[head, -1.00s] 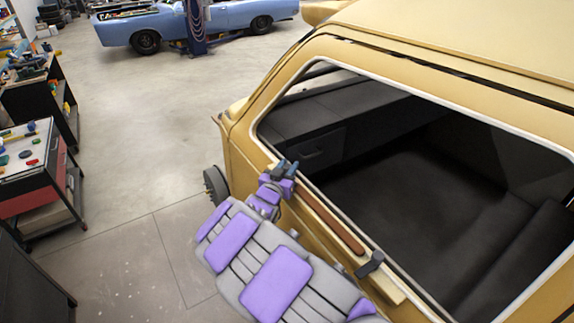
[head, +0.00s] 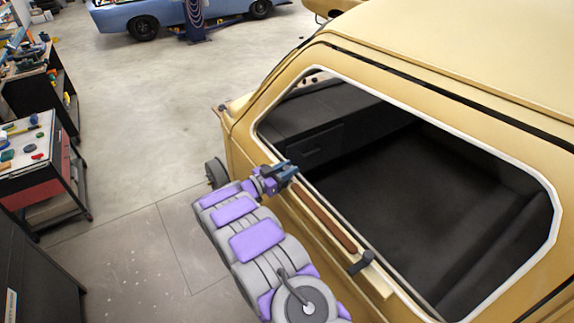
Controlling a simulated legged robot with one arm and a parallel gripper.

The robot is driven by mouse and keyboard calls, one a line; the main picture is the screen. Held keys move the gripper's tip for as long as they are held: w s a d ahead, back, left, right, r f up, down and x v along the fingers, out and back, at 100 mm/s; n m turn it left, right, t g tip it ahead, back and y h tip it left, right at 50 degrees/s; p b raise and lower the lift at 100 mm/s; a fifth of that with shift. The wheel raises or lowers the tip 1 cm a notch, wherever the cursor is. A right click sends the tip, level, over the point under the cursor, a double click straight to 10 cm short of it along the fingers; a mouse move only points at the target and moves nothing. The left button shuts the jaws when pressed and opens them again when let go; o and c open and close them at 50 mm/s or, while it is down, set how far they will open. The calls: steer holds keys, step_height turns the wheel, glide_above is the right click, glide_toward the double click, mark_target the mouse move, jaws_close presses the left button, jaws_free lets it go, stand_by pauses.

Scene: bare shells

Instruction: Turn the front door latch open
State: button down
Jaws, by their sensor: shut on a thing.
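The yellow car's front door (head: 300,222) has a brown strip (head: 325,217) along its top, below the open window. My gripper (head: 289,170) is at the front end of this strip, by the window's lower front corner. Its dark fingers are closed on a small part there, which I take to be the front door latch. The fingers hide most of that part, so its angle cannot be told. A separate dark handle (head: 361,262) stands at the strip's rear end, apart from my gripper.
The car's window frame (head: 550,200) surrounds a dark, bare interior (head: 420,190). A front wheel (head: 214,173) shows ahead of the door. A tool cart (head: 35,175) stands at the left, with free floor (head: 160,110) between. A blue car (head: 165,18) is at the back.

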steer(key=shift+f+m+g+h, duration=0.15)
steer(key=shift+m+g+h, duration=0.25)
steer(key=shift+g, duration=0.2)
steer(key=shift+a+m+g+h, duration=0.1)
steer(key=shift+m+g+h, duration=0.3)
steer(key=shift+m+g, duration=0.25)
steer(key=shift+m+g+h+b, duration=0.5)
steer(key=shift+m+g+b, duration=0.15)
steer(key=shift+g, duration=0.4)
steer(key=shift+m+g, duration=0.3)
steer(key=shift+g, duration=0.1)
steer(key=shift+r+b, duration=0.2)
steer(key=shift+b, duration=0.15)
steer(key=c, duration=1.1)
jaws_free()
steer(key=shift+o, duration=1)
steer(key=shift+w+a+f, duration=0.1)
steer(key=shift+w, duration=0.1)
steer(key=shift+s+a, duration=0.1)
steer(key=shift+a, duration=0.1)
